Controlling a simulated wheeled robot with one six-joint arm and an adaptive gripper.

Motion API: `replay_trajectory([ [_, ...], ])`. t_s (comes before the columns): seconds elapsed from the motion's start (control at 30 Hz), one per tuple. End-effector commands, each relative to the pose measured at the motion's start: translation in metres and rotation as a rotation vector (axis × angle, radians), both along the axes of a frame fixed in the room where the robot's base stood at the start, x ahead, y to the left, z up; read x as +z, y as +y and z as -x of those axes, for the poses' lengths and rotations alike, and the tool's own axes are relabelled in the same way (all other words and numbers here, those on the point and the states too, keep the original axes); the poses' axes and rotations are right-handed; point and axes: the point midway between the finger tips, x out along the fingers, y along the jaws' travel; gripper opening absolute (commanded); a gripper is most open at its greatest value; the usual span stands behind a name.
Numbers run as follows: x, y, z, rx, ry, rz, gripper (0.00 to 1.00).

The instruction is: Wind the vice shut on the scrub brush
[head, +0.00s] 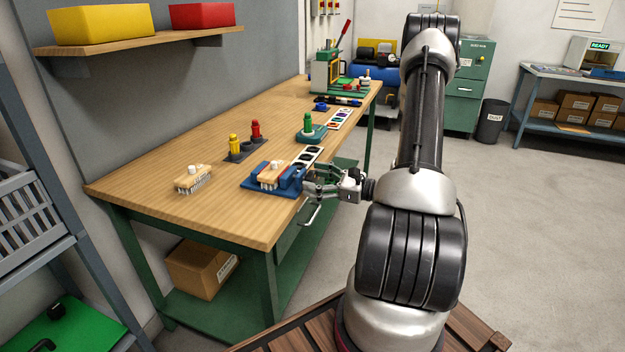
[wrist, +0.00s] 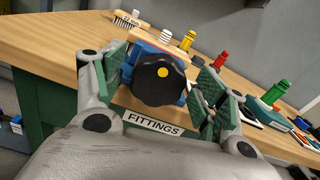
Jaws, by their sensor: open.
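The blue vice (head: 258,192) sits at the front edge of the wooden bench. A scrub brush (head: 271,175) with a wooden back and white knob lies between its jaws; I cannot tell whether both jaws touch it. The vice's round black hand knob (wrist: 158,86), with a yellow centre dot, faces me in the wrist view. My gripper (head: 312,183) is open at the front of the vice. In the wrist view its green-padded fingers stand on either side of the knob, with a gap visible on the right side.
A second scrub brush (head: 193,179) lies on the bench to the left. Yellow (head: 233,143) and red (head: 256,131) pegs stand behind the vice, and a green one (head: 308,124) to its right. A drawer labelled FITTINGS (wrist: 153,124) is below the bench edge.

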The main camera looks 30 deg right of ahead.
Motion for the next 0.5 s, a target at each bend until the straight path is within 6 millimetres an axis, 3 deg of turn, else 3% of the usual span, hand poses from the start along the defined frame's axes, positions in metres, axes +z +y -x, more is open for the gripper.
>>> replay_trajectory([
  [0.37, 0.0001, 0.0067, -0.0083, 0.0, 0.0, 0.0, 0.72],
  [0.5, 0.0001, 0.0068, -0.0082, 0.0, 0.0, 0.0, 0.5],
])
